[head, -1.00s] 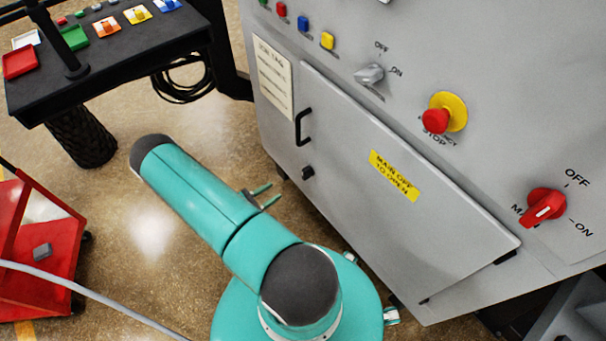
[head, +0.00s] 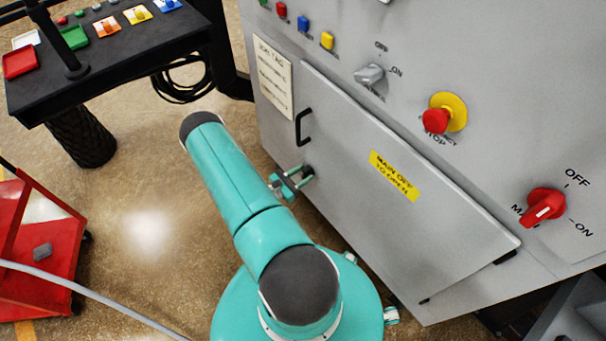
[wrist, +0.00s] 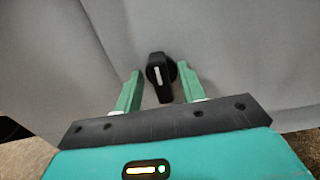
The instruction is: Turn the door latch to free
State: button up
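The door latch (wrist: 160,76) is a small black knob with a white line on its grip, on the grey cabinet door (head: 345,175). In the wrist view it lies between the two green fingers of my gripper (wrist: 158,88), with a gap visible on each side. The white line runs nearly upright, tilted slightly. In the head view my gripper (head: 299,179) reaches the latch spot below the black door handle (head: 303,127), and its fingers mostly hide the latch. My gripper is open around the latch. The door looks shut.
A yellow label (head: 395,176) on the door reads "MAIN OFF TO OPEN". The red main switch (head: 543,207), the red emergency stop (head: 437,120) and a grey selector knob (head: 369,75) sit on the panel. A black table (head: 110,55) and a red cart (head: 35,270) stand left.

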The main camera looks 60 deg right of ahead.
jog(key=shift+s+d, duration=0.1)
jog(key=shift+d, duration=0.15)
grip_shut()
